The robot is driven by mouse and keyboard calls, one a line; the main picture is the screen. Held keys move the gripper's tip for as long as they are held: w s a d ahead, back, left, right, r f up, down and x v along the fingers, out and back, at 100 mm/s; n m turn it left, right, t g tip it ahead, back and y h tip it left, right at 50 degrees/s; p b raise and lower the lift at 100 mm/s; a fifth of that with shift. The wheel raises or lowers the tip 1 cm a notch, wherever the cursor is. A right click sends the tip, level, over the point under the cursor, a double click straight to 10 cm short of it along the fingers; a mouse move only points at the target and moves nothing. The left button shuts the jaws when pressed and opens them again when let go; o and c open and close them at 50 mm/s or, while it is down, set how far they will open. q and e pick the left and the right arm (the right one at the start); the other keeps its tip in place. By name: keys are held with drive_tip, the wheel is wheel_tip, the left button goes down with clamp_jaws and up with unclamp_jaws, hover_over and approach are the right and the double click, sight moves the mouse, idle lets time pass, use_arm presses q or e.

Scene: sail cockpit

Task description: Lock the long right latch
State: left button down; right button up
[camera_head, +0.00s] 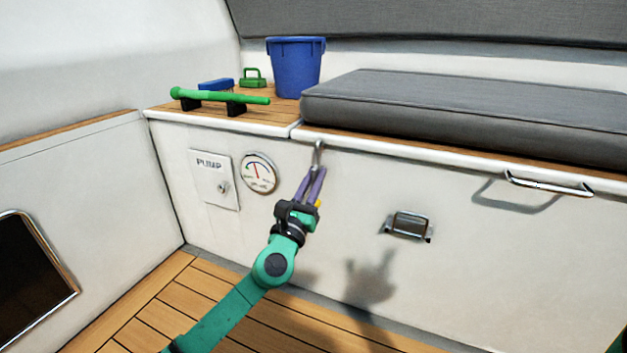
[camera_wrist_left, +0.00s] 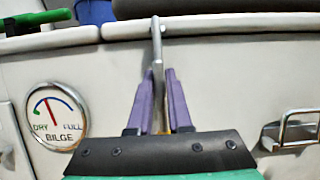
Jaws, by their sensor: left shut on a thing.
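A long thin metal latch bar (camera_head: 318,150) stands upright at the locker front, its top at the edge of the seat lid. My left gripper (camera_head: 315,175) has its purple fingers closed around the lower part of this bar. In the left wrist view the bar (camera_wrist_left: 156,40) runs down between the two fingers (camera_wrist_left: 161,78), and its lower end is partly hidden. A short silver latch with a loop (camera_head: 408,225) is on the white front to the right of the gripper; it also shows in the left wrist view (camera_wrist_left: 298,128). My right gripper is out of view.
A round gauge (camera_head: 259,173) and a pump panel (camera_head: 214,180) are left of the gripper. A metal handle (camera_head: 548,185) sticks out at the right. A grey cushion (camera_head: 470,110), blue bucket (camera_head: 295,68) and green-handled bar (camera_head: 220,97) are on top. The wooden floor is clear.

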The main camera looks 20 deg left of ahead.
use_arm(q)
drive_tip(key=shift+a+r+m, duration=0.1)
drive_tip(key=shift+m, duration=0.2)
drive_tip(key=c, duration=0.9)
unclamp_jaws()
drive_tip(key=p+v, duration=0.1)
drive_tip(key=v, duration=1.3)
drive_tip(key=shift+s, duration=0.2)
drive_tip(key=shift+a+f, duration=0.1)
drive_tip(key=shift+f, duration=0.1)
